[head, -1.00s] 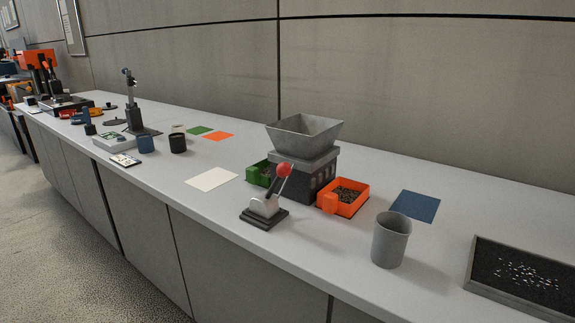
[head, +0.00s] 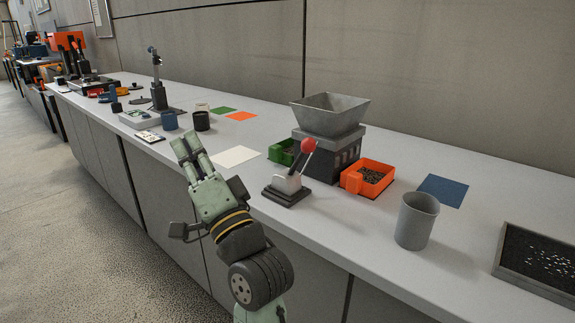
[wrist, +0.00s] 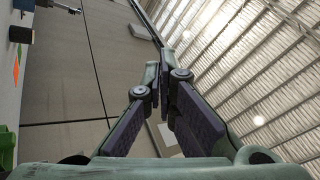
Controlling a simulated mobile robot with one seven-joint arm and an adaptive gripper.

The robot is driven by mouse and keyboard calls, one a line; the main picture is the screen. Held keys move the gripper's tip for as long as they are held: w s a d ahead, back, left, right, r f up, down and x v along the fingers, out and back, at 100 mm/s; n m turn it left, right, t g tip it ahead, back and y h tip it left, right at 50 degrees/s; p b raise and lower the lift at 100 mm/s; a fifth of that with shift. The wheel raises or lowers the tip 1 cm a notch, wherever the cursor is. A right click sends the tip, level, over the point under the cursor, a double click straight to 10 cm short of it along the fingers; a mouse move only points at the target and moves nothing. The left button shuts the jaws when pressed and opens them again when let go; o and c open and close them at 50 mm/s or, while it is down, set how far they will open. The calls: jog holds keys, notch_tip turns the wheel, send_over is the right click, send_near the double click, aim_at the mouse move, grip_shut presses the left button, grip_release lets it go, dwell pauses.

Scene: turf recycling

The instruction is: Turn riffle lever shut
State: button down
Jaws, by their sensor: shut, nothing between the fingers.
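The riffle lever (head: 298,161) has a red ball knob on a dark rod and a pale base on a black foot. It stands on the counter in front of the grey riffle splitter (head: 330,136), with its rod tilted up to the right. My gripper (head: 186,146) is left of the lever, above the counter's front edge, pointing up and away from it. Its fingers are shut and empty. In the wrist view my gripper (wrist: 167,72) points toward the wall and roof, and the lever does not show there.
A green bin (head: 281,152) and an orange bin (head: 368,178) of dark granules sit at the splitter. A grey cup (head: 417,221) and a dark tray (head: 540,262) stand to the right. A white sheet (head: 235,156) lies behind my gripper.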

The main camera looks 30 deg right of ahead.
aim_at(298, 160)
jog(key=s+d+f+m+g+h, duration=0.1)
jog(key=s+d+f+m+h, duration=0.2)
jog(key=d, duration=0.5)
jog(key=s+d+f+m+g+h, duration=0.1)
jog(key=s+d+f+m+h, duration=0.2)
jog(key=s+d, duration=0.4)
jog(key=s+d+f+m+g+h+b, duration=0.1)
jog(key=s+d+f+m+h, duration=0.2)
jog(key=d, duration=0.7)
jog(key=shift+s+d+f+m+g+h, duration=0.2)
jog(key=shift+s+f+m, duration=0.3)
jog(key=shift+s+m, duration=0.3)
jog(key=shift+s+d+f+m+g+h, duration=0.1)
jog(key=shift+s+d+f+m+g, duration=0.1)
jog(key=shift+s+f+m, duration=0.55)
jog(key=w+r+p, duration=0.2)
jog(key=w+r, duration=0.2)
jog(key=w, duration=0.8)
jog(key=shift+w+d+r, duration=0.2)
jog(key=shift+w, duration=0.1)
jog(key=shift+w+a+r+p, duration=0.15)
jog(key=shift+r+p, duration=0.3)
jog(key=shift+p, duration=0.65)
